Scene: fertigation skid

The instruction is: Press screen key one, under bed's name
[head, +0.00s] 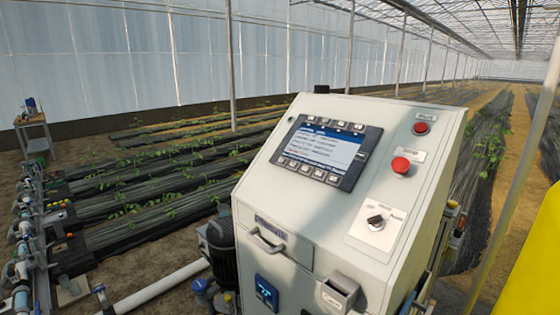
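A white control cabinet (310,215) stands in the middle of the head view. Its sloped face holds a dark panel unit (347,178) with a lit screen (323,148). The screen shows a dark blue header and several text lines, too small to read. A row of grey keys (305,169) runs below the screen, and another row of small keys (340,124) runs above it. The labels on the keys and any bed name cannot be made out. Neither of my grippers is in view.
Right of the screen are a red mushroom button (400,165), a smaller red button (421,128) and a black rotary switch (376,220). A yellow shape (535,265) fills the right edge. Pipes (160,287) lie left.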

